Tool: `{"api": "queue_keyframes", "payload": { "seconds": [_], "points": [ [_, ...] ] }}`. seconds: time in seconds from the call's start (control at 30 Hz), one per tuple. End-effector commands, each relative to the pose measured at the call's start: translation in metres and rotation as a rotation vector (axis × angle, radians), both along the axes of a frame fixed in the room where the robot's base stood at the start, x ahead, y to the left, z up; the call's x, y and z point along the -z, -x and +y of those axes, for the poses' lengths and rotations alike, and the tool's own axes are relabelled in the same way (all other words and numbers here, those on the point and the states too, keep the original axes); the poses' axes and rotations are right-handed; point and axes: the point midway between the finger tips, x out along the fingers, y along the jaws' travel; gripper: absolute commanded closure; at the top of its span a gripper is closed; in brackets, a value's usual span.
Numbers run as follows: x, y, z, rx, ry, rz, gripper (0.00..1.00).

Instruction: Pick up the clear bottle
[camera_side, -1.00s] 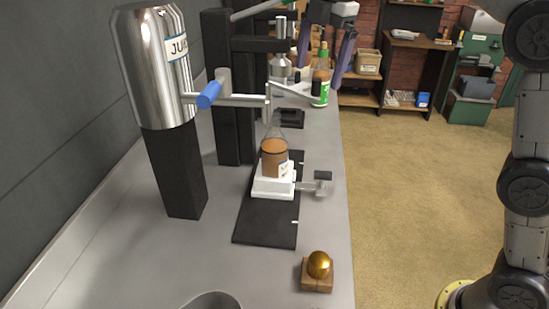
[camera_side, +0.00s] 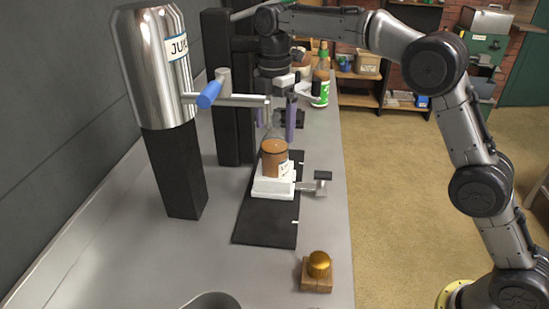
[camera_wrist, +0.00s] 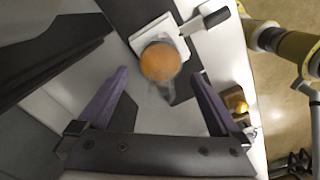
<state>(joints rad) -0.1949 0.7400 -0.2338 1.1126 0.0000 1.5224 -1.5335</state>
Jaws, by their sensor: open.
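The clear bottle (camera_side: 275,158) stands upright on a white block with a side clamp. It is a clear flask with a narrow neck, brown liquid and a white label. The white block (camera_side: 272,187) rests on a black plate (camera_side: 266,230). My gripper (camera_side: 280,120) is open and points down, behind the bottle and near its neck height. In the wrist view the bottle (camera_wrist: 160,62) shows ahead of the gap between my purple fingers (camera_wrist: 160,92), with its brown liquid seen from above. No contact shows between the fingers and the bottle.
A steel tank (camera_side: 155,65) with a blue-handled tap (camera_side: 210,95) stands at the left; its spout reaches near the bottle's top. Dark posts stand behind. A green-labelled bottle (camera_side: 321,85) is at the back. A gold dome on a wooden block (camera_side: 317,270) sits at front right.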

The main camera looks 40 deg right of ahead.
Motion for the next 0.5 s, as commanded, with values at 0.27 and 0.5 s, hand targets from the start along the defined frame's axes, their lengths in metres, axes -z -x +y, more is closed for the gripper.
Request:
{"api": "queue_keyframes", "payload": {
  "seconds": [0.27, 0.5],
  "points": [
    [0.032, 0.001, 0.000, 0.000, 0.000, 0.002, 0.00],
    [0.034, 0.000, 0.000, 0.000, 0.000, 0.000, 0.00]
  ]
}}
